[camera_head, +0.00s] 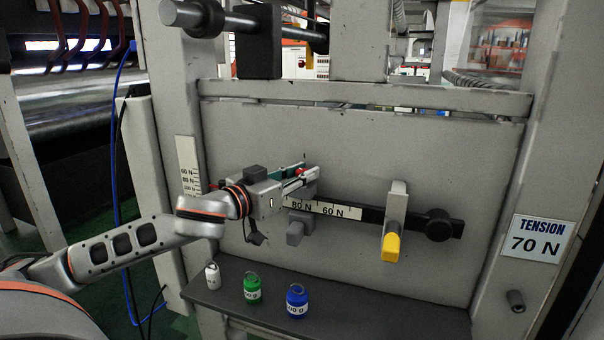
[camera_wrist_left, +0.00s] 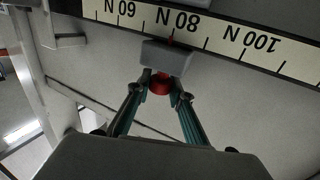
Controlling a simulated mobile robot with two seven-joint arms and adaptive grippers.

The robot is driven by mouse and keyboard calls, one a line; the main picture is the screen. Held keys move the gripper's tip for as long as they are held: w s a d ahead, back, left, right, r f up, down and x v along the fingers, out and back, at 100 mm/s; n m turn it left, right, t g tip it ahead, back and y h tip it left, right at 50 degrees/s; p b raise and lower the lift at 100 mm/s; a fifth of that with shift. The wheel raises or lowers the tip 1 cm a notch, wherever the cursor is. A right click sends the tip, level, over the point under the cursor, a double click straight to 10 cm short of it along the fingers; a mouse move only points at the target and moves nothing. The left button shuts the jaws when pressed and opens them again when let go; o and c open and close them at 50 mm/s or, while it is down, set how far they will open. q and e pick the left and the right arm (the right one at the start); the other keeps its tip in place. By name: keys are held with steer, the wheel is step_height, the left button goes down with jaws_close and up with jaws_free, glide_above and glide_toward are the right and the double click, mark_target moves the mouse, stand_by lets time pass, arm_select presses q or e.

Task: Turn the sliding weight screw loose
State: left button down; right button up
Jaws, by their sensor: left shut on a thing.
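The beam scale (camera_head: 330,209) runs across the grey panel, with 80 N and 60 N marks readable. In the left wrist view the scale (camera_wrist_left: 215,30) appears upside down. The grey sliding weight (camera_wrist_left: 168,57) sits on it, its red pointer at about the 80 N mark. The red screw (camera_wrist_left: 160,84) sticks out from the weight, between the fingertips. My left gripper (camera_head: 306,172) is shut on this screw, above the beam; its fingers also show in the left wrist view (camera_wrist_left: 160,82). In the head view the gripper mostly hides the screw. My right gripper is not in view.
A yellow-tipped grey lever (camera_head: 392,245) crosses the beam on the right. White (camera_head: 213,276), green (camera_head: 252,289) and blue (camera_head: 297,302) weights stand on the dark shelf (camera_head: 400,318) below. A sign (camera_head: 536,239) reads TENSION 70 N. The shelf's right part is clear.

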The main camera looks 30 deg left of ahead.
arm_select(q)
steer(key=n+y, duration=0.2)
steer(key=y, duration=0.1)
steer(key=n+y, duration=0.1)
steer(key=y, duration=0.1)
steer(key=shift+d+n+y, duration=0.1)
steer(key=shift+n+y, duration=0.3)
steer(key=n+g+y, duration=0.2)
steer(key=n+y, duration=0.2)
steer(key=y, duration=0.2)
steer(key=n+g+y+b, duration=0.1)
steer(key=n+g+y, duration=0.1)
steer(key=shift+f+y, duration=0.1)
steer(key=shift+y, duration=0.2)
steer(key=shift+n+g+y+b, duration=0.6)
steer(key=shift+g+y+b, duration=0.1)
steer(key=shift+y, duration=0.1)
steer(key=shift+n+g+y+b, duration=0.35)
steer(key=shift+n+g+y, duration=0.05)
steer(key=shift+g, duration=0.1)
steer(key=shift+n+g+y+b, duration=0.3)
steer(key=shift+n+g+y, duration=0.1)
steer(key=shift+n+g, duration=0.1)
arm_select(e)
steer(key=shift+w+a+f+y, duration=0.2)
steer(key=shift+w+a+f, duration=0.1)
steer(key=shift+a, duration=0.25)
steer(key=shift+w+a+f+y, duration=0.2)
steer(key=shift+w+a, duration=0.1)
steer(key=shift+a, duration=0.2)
